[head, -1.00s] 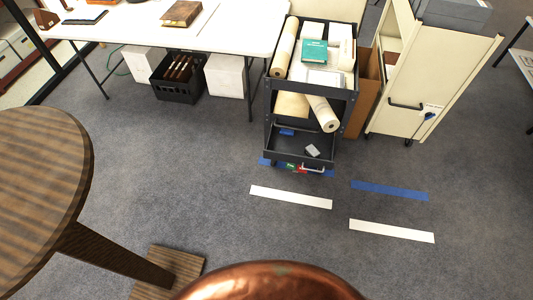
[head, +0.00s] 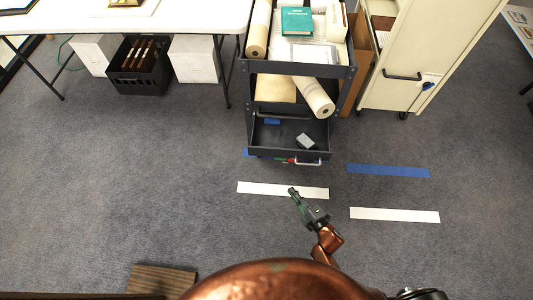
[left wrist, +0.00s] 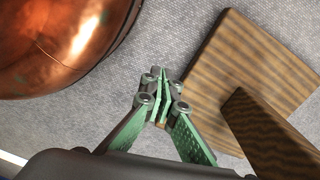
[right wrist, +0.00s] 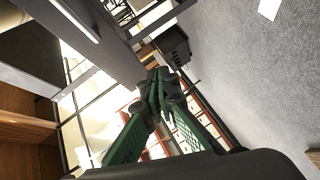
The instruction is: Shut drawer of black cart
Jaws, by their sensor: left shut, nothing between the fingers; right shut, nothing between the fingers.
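The black cart (head: 344,88) stands at the upper middle of the head view, loaded on its top and middle shelves. Its bottom drawer (head: 290,153) is pulled out toward me, with a small grey box (head: 305,141) and a blue item inside. A pale handle (head: 309,163) shows on the drawer front. My right gripper (head: 292,191) is shut and empty, a little in front of the drawer and apart from it. It also shows shut in the right wrist view (right wrist: 157,73). My left gripper (left wrist: 160,75) is shut and empty above the carpet in the left wrist view; the head view does not show it.
A cream cabinet (head: 420,60) stands right of the cart. A white table (head: 190,19) with a black crate (head: 140,68) and white boxes under it stands left. White and blue tape (head: 388,171) marks the floor. A wooden stand's base (left wrist: 235,80) is near my left gripper.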

